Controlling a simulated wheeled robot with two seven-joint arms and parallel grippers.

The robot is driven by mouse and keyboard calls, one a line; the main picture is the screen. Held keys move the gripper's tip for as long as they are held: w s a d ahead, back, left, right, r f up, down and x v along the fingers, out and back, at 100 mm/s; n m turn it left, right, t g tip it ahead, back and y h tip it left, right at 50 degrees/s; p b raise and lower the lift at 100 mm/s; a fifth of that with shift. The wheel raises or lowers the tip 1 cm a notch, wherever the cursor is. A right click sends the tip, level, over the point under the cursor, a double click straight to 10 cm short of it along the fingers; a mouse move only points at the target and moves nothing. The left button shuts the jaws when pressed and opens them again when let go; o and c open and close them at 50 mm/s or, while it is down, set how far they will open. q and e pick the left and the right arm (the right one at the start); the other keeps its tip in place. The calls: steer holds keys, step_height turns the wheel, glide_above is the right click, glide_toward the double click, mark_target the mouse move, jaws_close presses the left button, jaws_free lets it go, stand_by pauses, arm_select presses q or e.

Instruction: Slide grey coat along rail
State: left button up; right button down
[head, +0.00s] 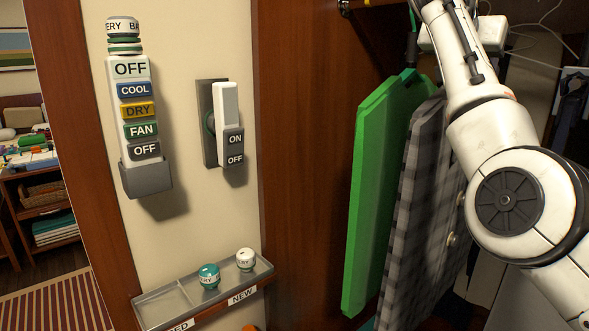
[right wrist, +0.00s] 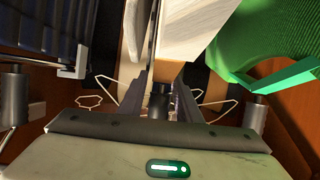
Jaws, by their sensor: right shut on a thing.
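The grey checked coat (head: 418,190) hangs in the wardrobe in the head view, just right of a green garment (head: 374,190). My right arm covers much of its right side and upper part. In the right wrist view, my right gripper (right wrist: 160,92) is shut on a dark cylindrical piece (right wrist: 159,104), which looks like a hanger neck. I cannot tell for certain which garment it belongs to. The green garment (right wrist: 246,42) is at the right in that view. The rail shows only in part at the top of the head view. My left gripper is not in view.
A brown wardrobe panel (head: 310,160) stands left of the garments. Left are wall switches (head: 229,125) and a small tray (head: 160,308).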

steer(key=shift+r, duration=0.2)
steer(key=c, duration=1.2)
jaws_free()
steer(key=shift+s, duration=0.1)
